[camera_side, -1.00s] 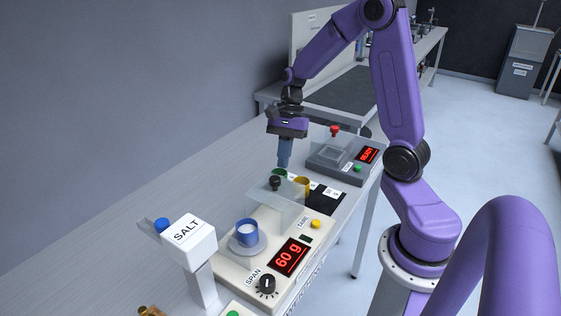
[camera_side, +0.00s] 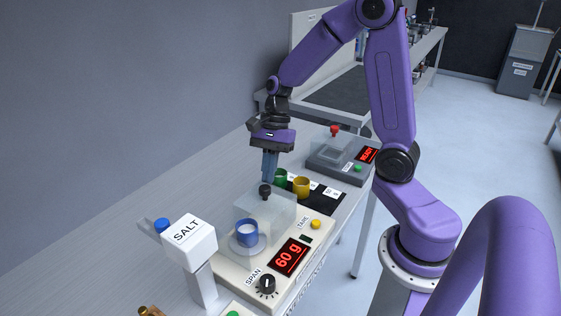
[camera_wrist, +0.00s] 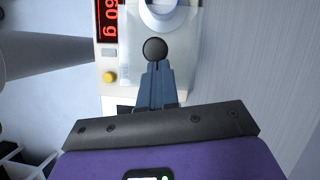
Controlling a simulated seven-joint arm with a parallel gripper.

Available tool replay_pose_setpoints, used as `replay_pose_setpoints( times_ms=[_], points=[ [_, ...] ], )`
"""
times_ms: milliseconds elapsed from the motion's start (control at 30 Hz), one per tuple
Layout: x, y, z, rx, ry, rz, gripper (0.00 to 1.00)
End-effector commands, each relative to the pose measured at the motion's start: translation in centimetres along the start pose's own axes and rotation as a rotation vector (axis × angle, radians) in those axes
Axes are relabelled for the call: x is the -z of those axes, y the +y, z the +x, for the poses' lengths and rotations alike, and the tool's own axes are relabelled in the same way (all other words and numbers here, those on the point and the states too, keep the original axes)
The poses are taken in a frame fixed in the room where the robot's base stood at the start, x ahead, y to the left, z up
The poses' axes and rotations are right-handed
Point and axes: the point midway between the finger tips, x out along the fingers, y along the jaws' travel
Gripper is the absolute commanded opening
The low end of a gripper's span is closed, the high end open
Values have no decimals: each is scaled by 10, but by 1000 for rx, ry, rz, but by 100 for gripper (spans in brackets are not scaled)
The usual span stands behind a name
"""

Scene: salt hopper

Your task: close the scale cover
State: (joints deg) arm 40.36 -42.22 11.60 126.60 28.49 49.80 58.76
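The clear scale cover (camera_side: 280,209) with a dark knob (camera_side: 265,191) is on the cream scale (camera_side: 315,240), around and above the blue cup (camera_side: 247,233). I cannot tell whether its edge is fully seated. My gripper (camera_side: 268,180) points down at the knob, fingers together. In the wrist view, the shut fingertips (camera_wrist: 157,64) meet the edge of the round knob (camera_wrist: 154,49); the knob is in front of them, not between them. The cup holds white material and stands on the round pan. The scale display (camera_side: 289,257) reads 60 g.
The white SALT hopper (camera_side: 189,242) stands left of the scale. Green (camera_side: 280,177) and yellow (camera_side: 301,187) cups stand behind it on a dark mat (camera_side: 326,200). A grey device (camera_side: 325,160) with a red knob and READY display is farther back. Bare bench lies to the left.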

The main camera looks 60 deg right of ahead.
Motion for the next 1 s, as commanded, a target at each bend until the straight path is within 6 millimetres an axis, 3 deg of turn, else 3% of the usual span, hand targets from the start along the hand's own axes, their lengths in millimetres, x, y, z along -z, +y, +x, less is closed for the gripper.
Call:
replay_pose_setpoints(
  times_ms=[200,400,1000],
  points=[
    [-42,-10,17,-4,0,-4,0],
    [-65,-15,27,-3,0,-1,0],
    [-64,-16,27,-3,-1,3,0]
  ],
)
